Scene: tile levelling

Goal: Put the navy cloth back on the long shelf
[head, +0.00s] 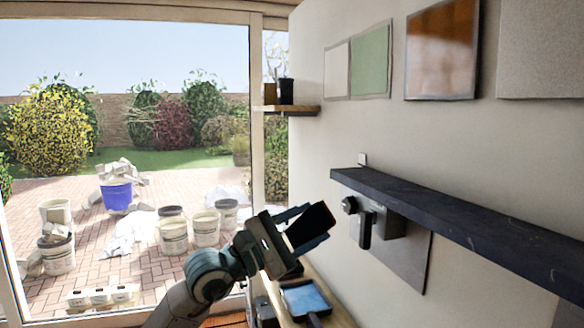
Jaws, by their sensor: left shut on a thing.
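My left gripper (303,229) is raised at the middle of the view, with its jaws shut on a dark, nearly black block-like thing (310,226) with a reddish edge. It may be the navy cloth, but I cannot tell for sure. The long shelf (470,218) is a dark board along the right wall, running from mid-view to the right edge. The gripper is left of the shelf and apart from it. My right gripper is not in view.
A small white item (362,159) is at the shelf's far end. Below it, a grey-black fitting (373,221) juts from the wall. A blue flat thing (305,299) lies on a wooden bench (337,303). A small shelf (291,110) holds dark pots. The long shelf's visible top looks mostly clear.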

